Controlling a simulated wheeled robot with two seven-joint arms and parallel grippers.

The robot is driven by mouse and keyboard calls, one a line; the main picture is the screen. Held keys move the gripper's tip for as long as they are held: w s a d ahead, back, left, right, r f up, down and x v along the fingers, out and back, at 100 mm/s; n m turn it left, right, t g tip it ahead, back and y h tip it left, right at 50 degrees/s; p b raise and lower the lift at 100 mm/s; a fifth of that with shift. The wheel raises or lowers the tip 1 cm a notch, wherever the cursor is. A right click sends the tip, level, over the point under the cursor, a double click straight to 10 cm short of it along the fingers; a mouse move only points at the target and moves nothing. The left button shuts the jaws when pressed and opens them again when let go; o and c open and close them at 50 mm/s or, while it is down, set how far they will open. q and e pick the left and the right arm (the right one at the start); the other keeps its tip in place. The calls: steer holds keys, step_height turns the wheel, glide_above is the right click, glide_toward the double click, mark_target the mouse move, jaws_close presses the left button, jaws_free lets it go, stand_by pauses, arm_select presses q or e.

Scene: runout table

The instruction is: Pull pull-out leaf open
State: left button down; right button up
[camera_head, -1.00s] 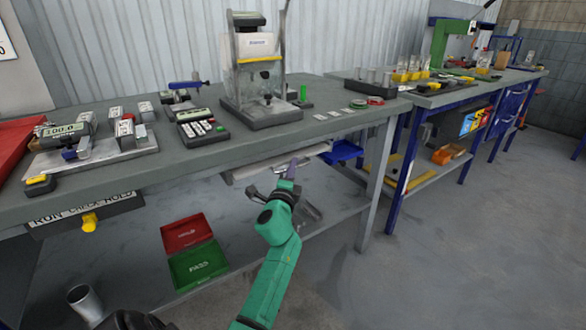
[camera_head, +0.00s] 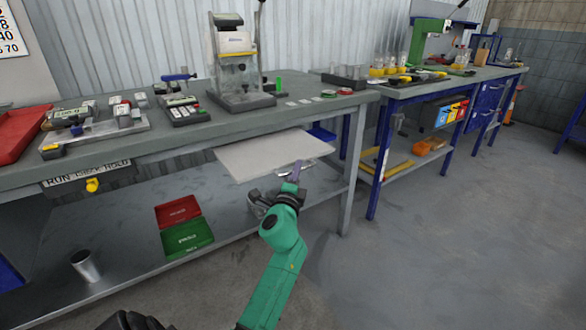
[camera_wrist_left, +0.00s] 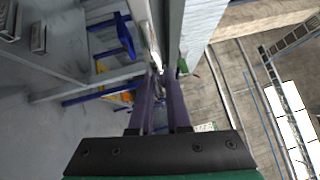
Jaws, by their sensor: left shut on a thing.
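The pull-out leaf (camera_head: 268,153) is a flat pale grey board under the front edge of the grey workbench. A broad part of its top shows in front of the bench edge, so it stands out from the bench. My left gripper (camera_head: 295,172), with purple fingers on a green arm, is at the leaf's front edge, shut on its handle (camera_head: 285,169). The fingers hide part of the handle. In the left wrist view the purple fingers (camera_wrist_left: 164,84) are close together, and the gripped part is too small to make out. My right gripper is not in view.
The grey workbench (camera_head: 160,140) carries a press, gauges and a red tray. Its lower shelf holds a red and green box (camera_head: 186,238) and a metal cup (camera_head: 85,264). A blue-legged bench (camera_head: 377,180) stands to the right. The floor in front is clear.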

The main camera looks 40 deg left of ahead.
arm_select(q)
steer(key=d, duration=0.2)
steer(key=s+d, duration=0.1)
steer(key=d, duration=0.1)
steer(key=shift+f, duration=0.1)
steer(key=shift+s+d, duration=0.2)
steer(key=shift+d, duration=0.2)
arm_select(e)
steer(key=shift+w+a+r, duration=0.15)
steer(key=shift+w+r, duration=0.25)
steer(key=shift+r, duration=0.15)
arm_select(q)
steer(key=c, duration=0.9)
jaws_free()
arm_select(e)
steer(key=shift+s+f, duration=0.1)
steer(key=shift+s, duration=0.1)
